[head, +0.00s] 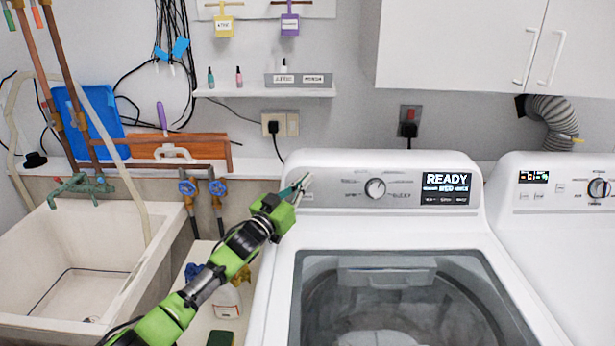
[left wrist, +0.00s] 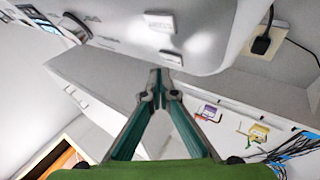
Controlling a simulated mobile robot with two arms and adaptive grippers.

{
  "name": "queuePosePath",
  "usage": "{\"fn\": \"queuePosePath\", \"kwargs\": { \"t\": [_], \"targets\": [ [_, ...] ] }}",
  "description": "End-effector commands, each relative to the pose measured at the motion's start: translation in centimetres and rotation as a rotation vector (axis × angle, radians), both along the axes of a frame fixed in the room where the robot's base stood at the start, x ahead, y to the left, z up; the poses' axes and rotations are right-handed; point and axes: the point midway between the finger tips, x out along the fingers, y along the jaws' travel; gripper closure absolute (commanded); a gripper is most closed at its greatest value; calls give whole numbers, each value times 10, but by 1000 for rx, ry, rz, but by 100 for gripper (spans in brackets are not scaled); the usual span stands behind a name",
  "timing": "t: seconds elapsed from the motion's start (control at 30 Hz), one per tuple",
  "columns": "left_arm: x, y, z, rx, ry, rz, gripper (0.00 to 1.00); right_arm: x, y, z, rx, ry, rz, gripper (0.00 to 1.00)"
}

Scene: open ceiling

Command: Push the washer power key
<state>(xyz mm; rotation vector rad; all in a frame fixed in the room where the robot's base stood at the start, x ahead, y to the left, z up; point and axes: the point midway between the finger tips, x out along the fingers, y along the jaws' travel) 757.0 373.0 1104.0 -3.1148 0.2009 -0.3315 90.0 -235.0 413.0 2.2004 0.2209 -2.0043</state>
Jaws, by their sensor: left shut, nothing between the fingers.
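The white washer (head: 400,225) stands in the middle with its control panel (head: 335,175) at the back. The panel has a round knob (head: 376,188) and a lit display (head: 446,188) reading READY. My left gripper (head: 304,184) is shut and empty, its tips at the panel's left end. In the left wrist view, the shut tips (left wrist: 160,88) are close to a small pale key (left wrist: 172,57) on the panel (left wrist: 215,35). A second key (left wrist: 160,22) lies beyond it. I cannot tell whether the tips touch, or which is the power key. My right gripper is out of view.
A second white machine (head: 570,240) stands at the right. A shelf (head: 262,93) and cabinets (head: 450,45) hang above.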

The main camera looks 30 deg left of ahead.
Motion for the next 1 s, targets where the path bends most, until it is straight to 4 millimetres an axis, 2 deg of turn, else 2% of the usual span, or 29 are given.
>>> {"fn": "queuePosePath", "kwargs": {
  "t": [0.17, 0.7, 1.0],
  "targets": [
    [-1, -1, 1, -1, 0, -1, 100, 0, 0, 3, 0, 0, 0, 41],
    [-45, -23, 21, -1, 1, -1, 100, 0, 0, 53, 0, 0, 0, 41],
    [-51, -25, 20, 0, -1, 0, 100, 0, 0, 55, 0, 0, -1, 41]
  ]
}}
